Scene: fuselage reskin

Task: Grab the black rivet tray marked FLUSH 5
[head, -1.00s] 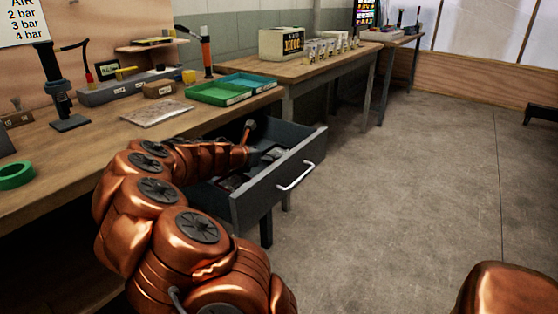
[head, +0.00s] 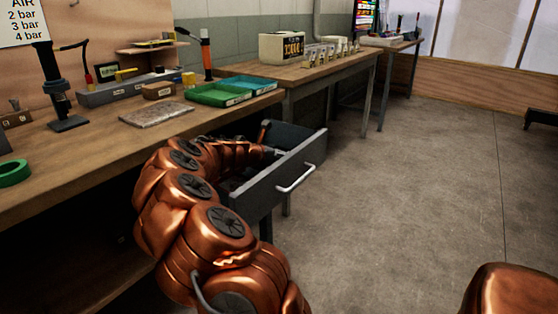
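My arm reaches into the open grey drawer (head: 262,193) under the near workbench. Only a small grey part of my gripper (head: 272,153) shows at the arm's end, inside the drawer near its front panel. The fingers are hidden, so I cannot tell whether they are open or shut, or on what. Dark contents lie in the drawer, mostly covered by my arm and the drawer walls. I cannot make out a black tray marked FLUSH 5 among them.
On the near bench (head: 100,150) are a green tray (head: 218,95), a teal tray (head: 250,82), a flat grey slab (head: 156,114) and green tape (head: 14,173). The drawer's pale handle (head: 296,178) juts into the aisle.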

